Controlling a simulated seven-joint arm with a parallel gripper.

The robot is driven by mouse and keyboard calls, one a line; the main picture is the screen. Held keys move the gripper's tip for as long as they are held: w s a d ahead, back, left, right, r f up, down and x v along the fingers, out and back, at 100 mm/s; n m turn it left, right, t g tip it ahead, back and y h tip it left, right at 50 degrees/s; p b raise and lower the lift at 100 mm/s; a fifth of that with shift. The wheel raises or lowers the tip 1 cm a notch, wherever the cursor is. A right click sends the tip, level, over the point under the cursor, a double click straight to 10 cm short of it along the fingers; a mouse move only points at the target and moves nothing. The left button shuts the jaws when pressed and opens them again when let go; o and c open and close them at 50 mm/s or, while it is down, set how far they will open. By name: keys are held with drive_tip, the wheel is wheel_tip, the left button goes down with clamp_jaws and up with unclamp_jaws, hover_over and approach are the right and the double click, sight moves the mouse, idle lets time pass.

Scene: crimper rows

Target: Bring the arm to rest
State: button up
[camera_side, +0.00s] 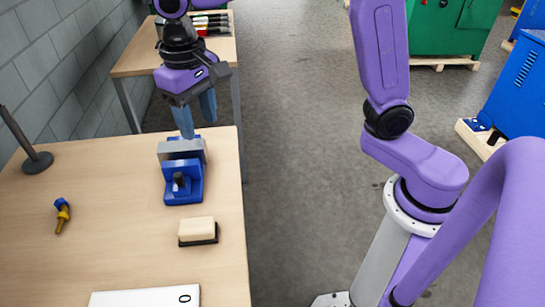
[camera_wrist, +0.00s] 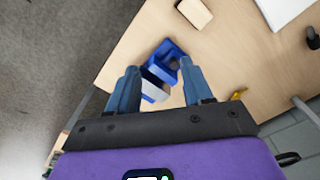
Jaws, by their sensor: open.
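My gripper (camera_side: 194,114) is open, pointing down with its two blue fingers apart, above the far end of the table in the side view. In the wrist view my gripper (camera_wrist: 159,82) shows nothing between its fingertips that it grips. A blue vise (camera_side: 183,180) with a grey jaw block stands on the table below and just in front of the fingers. The vise (camera_wrist: 164,62) appears between and beyond the fingers in the wrist view. In the side view the fingertips overlap the vise's far edge, and I cannot tell the exact gap.
A second table (camera_side: 140,62) with crimpers (camera_side: 207,24) is behind. Open floor lies right.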

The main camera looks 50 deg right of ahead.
drive_tip(key=s+d+f+n, duration=0.3)
drive_tip(key=s+d+n, duration=0.2)
drive_tip(key=s+d, duration=0.3)
drive_tip(key=s+d+f+n, duration=0.4)
drive_tip(key=s+d, duration=0.5)
drive_tip(key=s, duration=0.5)
drive_tip(key=shift+s+n+y, duration=0.25)
drive_tip(key=shift+n+y, duration=0.05)
drive_tip(key=shift+n, duration=0.9)
